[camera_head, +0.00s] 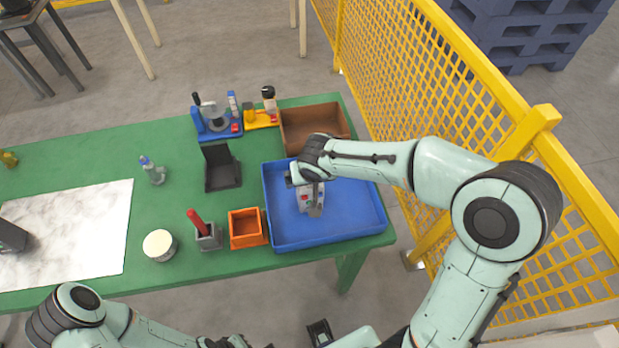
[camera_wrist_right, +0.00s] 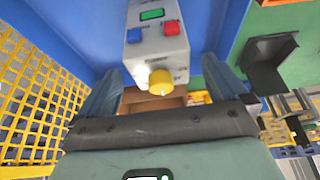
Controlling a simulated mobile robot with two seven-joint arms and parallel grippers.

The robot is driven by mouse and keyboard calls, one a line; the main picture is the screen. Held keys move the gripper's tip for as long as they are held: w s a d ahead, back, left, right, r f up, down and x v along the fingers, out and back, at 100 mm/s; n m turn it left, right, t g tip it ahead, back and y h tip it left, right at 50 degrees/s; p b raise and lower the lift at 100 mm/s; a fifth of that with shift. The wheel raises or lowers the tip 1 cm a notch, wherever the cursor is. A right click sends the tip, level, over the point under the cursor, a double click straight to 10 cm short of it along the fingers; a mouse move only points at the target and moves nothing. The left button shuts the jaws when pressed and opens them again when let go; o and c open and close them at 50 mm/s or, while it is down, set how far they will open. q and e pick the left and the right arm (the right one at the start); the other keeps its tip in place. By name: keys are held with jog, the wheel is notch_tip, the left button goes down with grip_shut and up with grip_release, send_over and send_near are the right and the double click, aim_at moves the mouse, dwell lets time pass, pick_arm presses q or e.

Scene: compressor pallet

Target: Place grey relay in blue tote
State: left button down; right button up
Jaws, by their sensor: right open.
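The grey relay (camera_head: 311,198) shows in the head view over the blue floor of the blue tote (camera_head: 284,236), partly covered by my right gripper (camera_head: 308,176). In the right wrist view the relay (camera_wrist_right: 156,46) has green, red and blue buttons and a yellow knob facing my gripper. My right gripper (camera_wrist_right: 160,88) is open, with its fingers apart on either side of the knob end. I cannot tell whether the relay rests fully on the tote floor. My left arm is low at the bottom left of the head view; its gripper (camera_head: 228,342) is cut off by the edge.
An orange bin (camera_head: 247,228), a black holder (camera_head: 221,168) and a brown box (camera_head: 312,122) stand close around the tote. A grey block with a red handle (camera_head: 204,231) and a round tin (camera_head: 159,246) are farther left. A yellow fence (camera_head: 440,75) borders the right side.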

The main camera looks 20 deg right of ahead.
jog(key=v, duration=0.9)
jog(key=shift+s+r, duration=0.2)
jog(key=shift+s, duration=0.05)
